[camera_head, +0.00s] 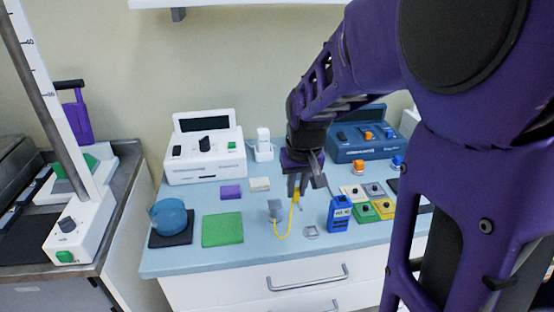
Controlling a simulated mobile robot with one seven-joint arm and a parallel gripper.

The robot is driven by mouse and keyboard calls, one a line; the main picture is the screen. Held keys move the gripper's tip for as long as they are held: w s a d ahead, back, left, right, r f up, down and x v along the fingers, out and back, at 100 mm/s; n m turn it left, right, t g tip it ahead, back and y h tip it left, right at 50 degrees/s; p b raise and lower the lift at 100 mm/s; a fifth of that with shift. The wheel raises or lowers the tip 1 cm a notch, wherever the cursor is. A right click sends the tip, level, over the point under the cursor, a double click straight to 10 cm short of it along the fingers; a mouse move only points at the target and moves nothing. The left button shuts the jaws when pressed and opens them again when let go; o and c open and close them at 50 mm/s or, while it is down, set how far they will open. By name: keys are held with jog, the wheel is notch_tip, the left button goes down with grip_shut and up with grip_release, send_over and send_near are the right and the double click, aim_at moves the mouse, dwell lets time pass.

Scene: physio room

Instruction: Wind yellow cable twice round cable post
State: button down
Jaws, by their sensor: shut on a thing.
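The yellow cable (288,234) hangs in a loop below my gripper (297,190). Its upper end, a thicker yellow piece, is between my gripper's fingers, which are shut on it above the blue worktop. The cable dips to the worktop and rises at its left end beside a small grey upright piece (275,208). This piece may be the cable post, but it is too small to be sure. I see no turn of cable around it from here; its far side is hidden.
A white device (204,150) and a blue device (362,142) stand at the back. The front centre of the worktop (250,257) is clear.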

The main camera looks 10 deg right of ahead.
jog(key=shift+f+b, duration=2.05)
jog(key=shift+f, duration=1.45)
